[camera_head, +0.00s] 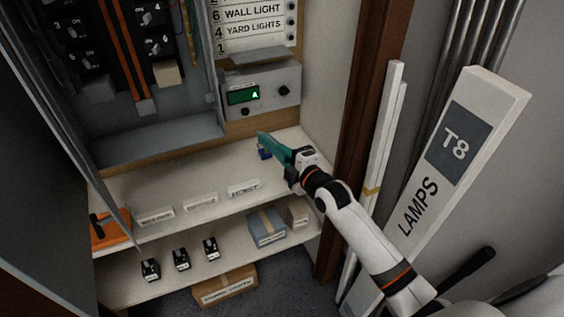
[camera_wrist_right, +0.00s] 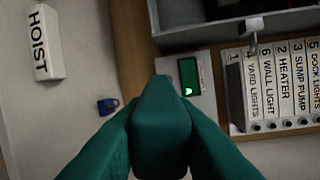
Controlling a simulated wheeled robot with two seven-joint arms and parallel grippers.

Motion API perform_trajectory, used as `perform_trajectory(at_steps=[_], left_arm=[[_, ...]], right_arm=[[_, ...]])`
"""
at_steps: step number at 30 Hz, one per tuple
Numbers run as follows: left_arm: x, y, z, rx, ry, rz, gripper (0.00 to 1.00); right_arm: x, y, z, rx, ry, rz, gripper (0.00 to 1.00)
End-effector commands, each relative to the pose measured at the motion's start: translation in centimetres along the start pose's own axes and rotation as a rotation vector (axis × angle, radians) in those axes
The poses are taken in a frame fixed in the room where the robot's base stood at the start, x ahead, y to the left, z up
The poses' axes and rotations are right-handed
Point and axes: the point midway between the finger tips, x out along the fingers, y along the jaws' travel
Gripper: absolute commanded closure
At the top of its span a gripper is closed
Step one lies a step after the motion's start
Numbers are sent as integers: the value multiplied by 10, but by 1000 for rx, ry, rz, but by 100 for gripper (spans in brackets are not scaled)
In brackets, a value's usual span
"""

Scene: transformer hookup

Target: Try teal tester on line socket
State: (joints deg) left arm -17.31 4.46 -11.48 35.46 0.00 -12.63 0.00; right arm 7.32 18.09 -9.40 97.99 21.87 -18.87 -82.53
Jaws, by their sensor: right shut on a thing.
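My right gripper (camera_head: 286,156) is shut on the teal tester (camera_wrist_right: 160,122). The tester's tapered end points away from the wrist, toward the back wall; it also shows in the head view (camera_head: 270,144). A grey box with a green lit display (camera_head: 243,95) is on the wall above the upper shelf, with a dark knob and a small dark round part on its face. In the wrist view the tester's tip overlaps the edge of this box (camera_wrist_right: 205,95); I cannot tell whether they touch. I cannot single out the line socket. My left gripper is not in view.
A blue padlock (camera_wrist_right: 107,106) is beside the tester, over the upper shelf (camera_head: 190,180). White label blocks (camera_head: 243,188) line its front. The lower shelf holds black breakers (camera_head: 181,259) and boxes. A T8 lamps carton (camera_head: 455,150) leans at right. An open breaker panel (camera_head: 110,60) is above left.

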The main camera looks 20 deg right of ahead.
Motion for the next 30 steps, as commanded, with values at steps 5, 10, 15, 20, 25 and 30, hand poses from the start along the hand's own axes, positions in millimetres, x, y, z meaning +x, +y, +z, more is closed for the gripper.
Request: perform_trajectory(at_steps=[5, 10, 15, 20, 25, 30], left_arm=[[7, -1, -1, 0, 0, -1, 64], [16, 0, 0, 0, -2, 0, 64], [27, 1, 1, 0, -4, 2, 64], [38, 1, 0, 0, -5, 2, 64], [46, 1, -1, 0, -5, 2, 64], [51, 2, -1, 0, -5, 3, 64]], right_arm=[[-1, -3, -2, 1, 6, -30, 99], [13, -5, -4, 2, 6, -30, 99], [30, -6, -7, 1, 7, -29, 99], [45, -9, -9, 2, 6, -28, 99], [59, -11, -12, 2, 7, -28, 99], [68, -14, -13, 2, 6, -27, 99]])
